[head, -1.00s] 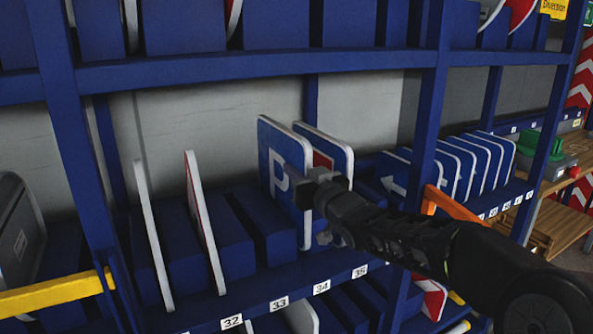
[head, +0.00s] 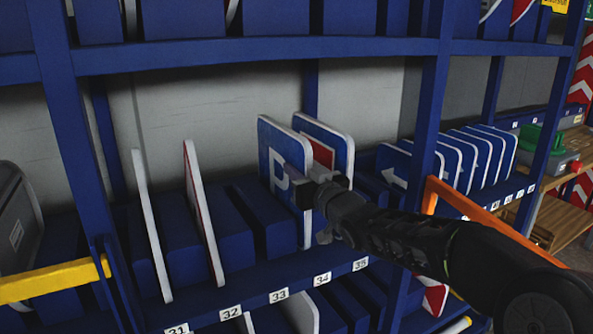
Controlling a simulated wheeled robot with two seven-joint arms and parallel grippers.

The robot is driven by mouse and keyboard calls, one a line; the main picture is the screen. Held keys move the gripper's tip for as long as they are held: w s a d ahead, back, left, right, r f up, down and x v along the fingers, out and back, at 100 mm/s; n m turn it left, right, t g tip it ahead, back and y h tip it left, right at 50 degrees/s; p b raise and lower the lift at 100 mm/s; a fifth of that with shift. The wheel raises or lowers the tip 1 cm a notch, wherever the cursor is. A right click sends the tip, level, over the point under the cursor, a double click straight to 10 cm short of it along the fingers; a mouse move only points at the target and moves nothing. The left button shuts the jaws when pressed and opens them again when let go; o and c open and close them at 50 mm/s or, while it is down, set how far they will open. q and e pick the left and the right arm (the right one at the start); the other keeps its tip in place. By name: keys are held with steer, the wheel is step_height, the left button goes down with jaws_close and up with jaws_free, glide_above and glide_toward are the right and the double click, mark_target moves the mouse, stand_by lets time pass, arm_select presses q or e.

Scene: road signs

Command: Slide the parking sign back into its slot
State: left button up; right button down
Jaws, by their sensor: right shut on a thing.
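The blue parking sign (head: 273,152) with a white P stands upright on the middle shelf, above the labels 33 and 34. My right gripper (head: 308,187) is shut on the parking sign at its right side, and the arm comes in from the lower right. The gripper hides part of the P and the sign's lower right face. A blue sign with a red panel (head: 335,145) stands just behind and to the right of it. The blue slot dividers (head: 262,217) stand left of the parking sign. My left gripper is not in view.
Two thin signs stand left on the shelf, one white-edged (head: 150,225) and one red-edged (head: 203,215). Several blue arrow signs (head: 455,160) stand right, beyond a blue post (head: 430,130). An orange bar (head: 470,210) and a yellow bar (head: 50,281) flank the bay.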

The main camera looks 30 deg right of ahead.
steer(key=shift+f, duration=0.2)
steer(key=c, duration=1.4)
jaws_free()
steer(key=shift+o, duration=0.4)
steer(key=shift+f, duration=0.25)
steer(key=s+b, duration=0.1)
steer(key=s, duration=0.7)
steer(key=shift+w+a, duration=0.1)
